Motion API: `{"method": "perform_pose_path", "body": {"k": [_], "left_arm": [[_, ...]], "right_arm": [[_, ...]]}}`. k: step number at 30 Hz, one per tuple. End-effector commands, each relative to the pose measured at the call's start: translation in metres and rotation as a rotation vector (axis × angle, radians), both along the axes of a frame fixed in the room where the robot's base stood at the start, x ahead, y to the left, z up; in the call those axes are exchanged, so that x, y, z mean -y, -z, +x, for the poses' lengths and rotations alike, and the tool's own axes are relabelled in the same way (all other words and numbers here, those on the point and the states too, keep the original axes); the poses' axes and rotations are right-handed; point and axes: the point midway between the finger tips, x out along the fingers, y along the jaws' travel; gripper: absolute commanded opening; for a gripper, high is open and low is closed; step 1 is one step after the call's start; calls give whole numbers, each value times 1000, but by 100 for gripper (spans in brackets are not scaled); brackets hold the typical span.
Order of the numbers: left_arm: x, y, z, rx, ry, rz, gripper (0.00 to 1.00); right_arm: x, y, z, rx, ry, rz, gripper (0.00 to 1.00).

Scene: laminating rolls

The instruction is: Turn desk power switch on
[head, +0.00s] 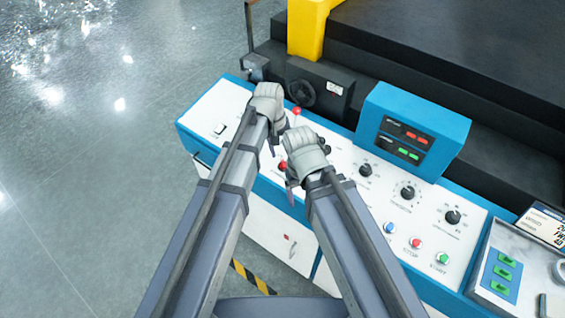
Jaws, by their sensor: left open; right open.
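The control desk (350,205) has a white sloped top with blue edges. I cannot tell which control is the power switch. My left gripper (268,96) is open over the desk's back edge, right of the pale switch. My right gripper (304,144) is open over the middle of the desk, lower and to the right. Both look empty, and they hide part of the panel.
A blue display box (412,130) with red and green readouts stands on the desk's back right. A dark machine with a yellow post (306,28) is behind. A panel with green switches (502,274) is at the lower right. Open grey floor (80,150) lies left.

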Motion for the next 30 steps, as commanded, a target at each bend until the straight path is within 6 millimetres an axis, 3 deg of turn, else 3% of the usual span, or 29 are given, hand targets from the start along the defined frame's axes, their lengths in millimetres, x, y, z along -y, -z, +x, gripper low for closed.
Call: {"method": "perform_pose_path", "body": {"k": [1,12,23,30], "left_arm": [[1,12,0,0,1,0,44],[7,56,1,1,2,2,44],[7,58,1,1,1,2,44],[7,58,1,1,1,2,20]], "right_arm": [[0,12,0,0,0,0,81],[0,55,0,0,1,0,81],[0,58,0,0,2,0,81],[0,58,0,0,1,0,81]]}}
